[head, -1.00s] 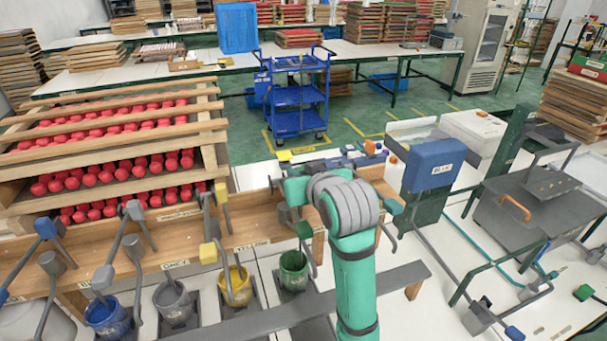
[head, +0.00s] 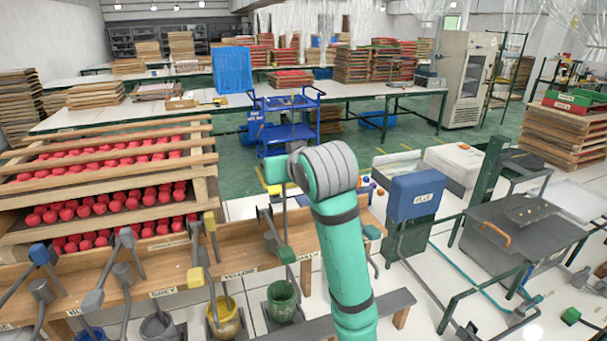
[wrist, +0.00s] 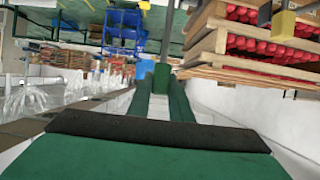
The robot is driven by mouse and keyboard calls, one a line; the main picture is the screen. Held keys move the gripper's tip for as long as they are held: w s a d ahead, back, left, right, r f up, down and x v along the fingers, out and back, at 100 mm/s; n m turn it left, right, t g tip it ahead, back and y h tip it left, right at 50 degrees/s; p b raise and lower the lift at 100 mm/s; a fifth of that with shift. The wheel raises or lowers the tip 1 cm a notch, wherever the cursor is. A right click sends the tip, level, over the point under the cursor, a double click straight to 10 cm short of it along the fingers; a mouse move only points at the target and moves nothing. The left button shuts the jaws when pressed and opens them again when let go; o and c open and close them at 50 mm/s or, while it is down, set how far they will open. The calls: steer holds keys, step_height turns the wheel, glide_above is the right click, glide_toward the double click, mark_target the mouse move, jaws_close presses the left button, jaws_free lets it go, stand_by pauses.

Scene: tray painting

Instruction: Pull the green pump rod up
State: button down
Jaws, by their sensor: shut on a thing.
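The green pump's grey rod (head: 285,215) stands upright in the head view, above a small green block (head: 285,255) and the green paint bucket (head: 283,302). My gripper (head: 275,170) is at the rod's upper part, partly hidden by my arm. In the wrist view my two dark green fingers (wrist: 160,92) are close together, and a grey rod (wrist: 166,40) stands at their tips. They are shut on the rod. The exact contact is small and partly hidden.
Yellow (head: 223,318) and grey (head: 158,327) buckets stand to the left below a wooden rack (head: 240,260). A tray stack with red pieces (head: 105,190) is at left. A blue box (head: 415,195) stands right of my arm. A blue cart (head: 287,130) is behind.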

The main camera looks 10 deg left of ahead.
steer(key=shift+r, duration=0.35)
steer(key=c, duration=1.6)
jaws_free()
steer(key=shift+f, duration=0.1)
steer(key=shift+s, duration=0.1)
steer(key=v, duration=1)
steer(key=shift+s+d, duration=0.15)
steer(key=shift+s, duration=0.2)
steer(key=shift+w, duration=0.1)
